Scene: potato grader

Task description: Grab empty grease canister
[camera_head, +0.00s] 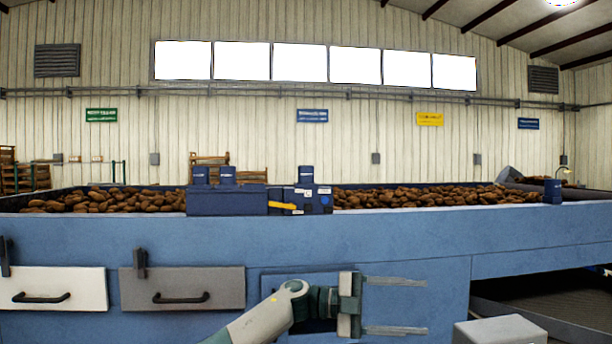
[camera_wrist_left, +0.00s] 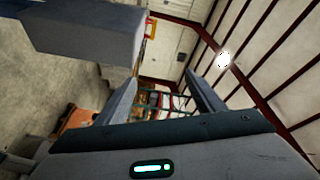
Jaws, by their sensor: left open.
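Several small dark blue canister-like pieces stand upright on the grader. Two (camera_head: 200,175) (camera_head: 228,175) are on the left of the blue housing, one (camera_head: 306,175) is above the control box, and another (camera_head: 553,191) is at the far right. I cannot tell which of them is the empty grease canister. My left gripper (camera_head: 424,306) is in front of the blue grader side, below these pieces and apart from them. Its two fingers are spread and point right, with nothing between them. The left wrist view shows the open fingers (camera_wrist_left: 160,97) with no canister between them. My right gripper is not in view.
The blue grader (camera_head: 410,240) crosses the whole front, with potatoes (camera_head: 435,195) on top. A white drawer (camera_head: 60,289) and a grey drawer (camera_head: 182,288) with black handles are at left. A grey block (camera_head: 500,331) is at lower right, beside a dark opening.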

